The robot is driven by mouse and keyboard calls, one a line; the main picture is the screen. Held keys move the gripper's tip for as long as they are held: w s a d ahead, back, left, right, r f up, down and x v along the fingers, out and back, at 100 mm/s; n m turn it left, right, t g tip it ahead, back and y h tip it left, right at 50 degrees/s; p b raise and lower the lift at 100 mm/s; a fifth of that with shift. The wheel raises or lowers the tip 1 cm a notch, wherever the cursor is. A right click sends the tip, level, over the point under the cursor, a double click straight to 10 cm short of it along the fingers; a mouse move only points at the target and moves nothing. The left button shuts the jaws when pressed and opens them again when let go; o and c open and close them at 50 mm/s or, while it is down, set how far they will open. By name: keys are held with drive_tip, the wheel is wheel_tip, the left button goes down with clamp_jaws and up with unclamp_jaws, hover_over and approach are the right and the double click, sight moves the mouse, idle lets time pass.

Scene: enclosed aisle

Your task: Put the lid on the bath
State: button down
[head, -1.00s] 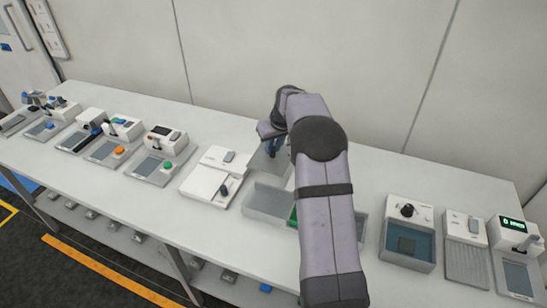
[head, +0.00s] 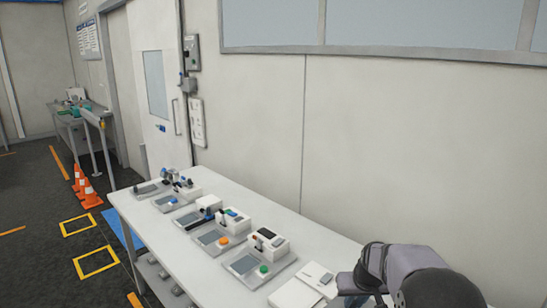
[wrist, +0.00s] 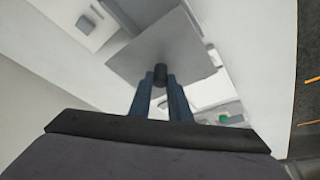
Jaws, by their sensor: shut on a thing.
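In the wrist view my gripper (wrist: 160,82) is shut on the dark knob of a flat grey square lid (wrist: 150,48). The lid hangs just beyond the fingertips and covers part of what lies behind it. In the head view my arm is at the lower right, and the lid cannot be made out there. The bath is not in the head view now, and I cannot identify it in the wrist view.
In the head view a white bench (head: 180,244) carries several small devices, including one with a green button (head: 263,269). A wall stands behind the bench. Orange cones (head: 86,190) and open dark floor are at the left.

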drive_tip(key=s+a+f, duration=0.2)
drive_tip(key=s+a, duration=0.5)
drive_tip(key=s, duration=0.5)
drive_tip(key=shift+a, duration=0.3)
drive_tip(key=shift+n, duration=0.4)
drive_tip(key=d, duration=0.7)
drive_tip(key=shift+m, duration=0.3)
